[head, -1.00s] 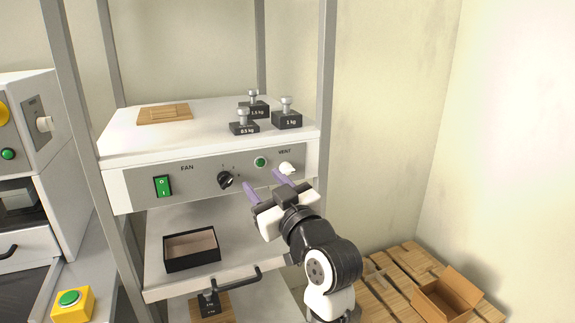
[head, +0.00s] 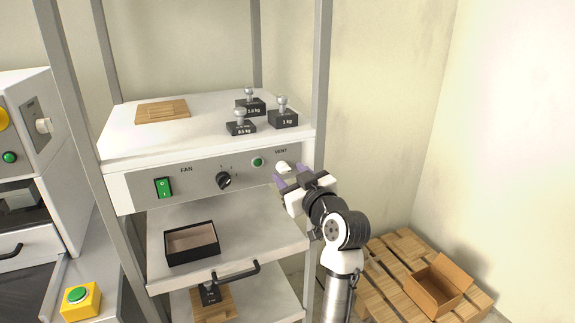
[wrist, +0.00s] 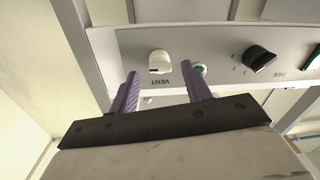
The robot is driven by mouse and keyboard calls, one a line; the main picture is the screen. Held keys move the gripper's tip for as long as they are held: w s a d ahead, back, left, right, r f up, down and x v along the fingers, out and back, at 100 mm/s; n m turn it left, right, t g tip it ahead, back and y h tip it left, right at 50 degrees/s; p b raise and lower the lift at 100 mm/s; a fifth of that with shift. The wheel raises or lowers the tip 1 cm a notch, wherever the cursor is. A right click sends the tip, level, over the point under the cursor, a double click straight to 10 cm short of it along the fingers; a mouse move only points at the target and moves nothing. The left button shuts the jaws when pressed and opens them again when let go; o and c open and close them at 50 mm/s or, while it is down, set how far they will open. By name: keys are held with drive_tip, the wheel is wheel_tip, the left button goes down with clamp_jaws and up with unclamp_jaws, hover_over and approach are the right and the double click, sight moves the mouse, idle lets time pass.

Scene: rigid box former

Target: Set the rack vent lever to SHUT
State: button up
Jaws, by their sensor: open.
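The vent lever (head: 283,168) is a white knob at the right end of the rack's grey control panel, under the label VENT. It also shows in the wrist view (wrist: 159,62), where the panel appears upside down. My gripper (head: 291,182) is just in front of and below the lever in the head view. In the wrist view my gripper (wrist: 162,82) has its two purple fingers apart, with the lever beyond the tips, between their lines and nearer the left finger. Nothing is between the fingers. No SHUT marking is readable.
The panel also carries a green indicator (head: 257,162), a black fan knob (head: 223,180) and a green switch (head: 163,187). Weights (head: 283,119) stand on the shelf above. A rack post (head: 321,90) rises close to the right of the lever. An open black box (head: 192,243) sits below.

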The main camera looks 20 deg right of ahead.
sight(284, 169)
drive_tip(key=shift+w, duration=1.2)
drive_tip(key=c, duration=0.9)
drive_tip(key=shift+c, duration=0.2)
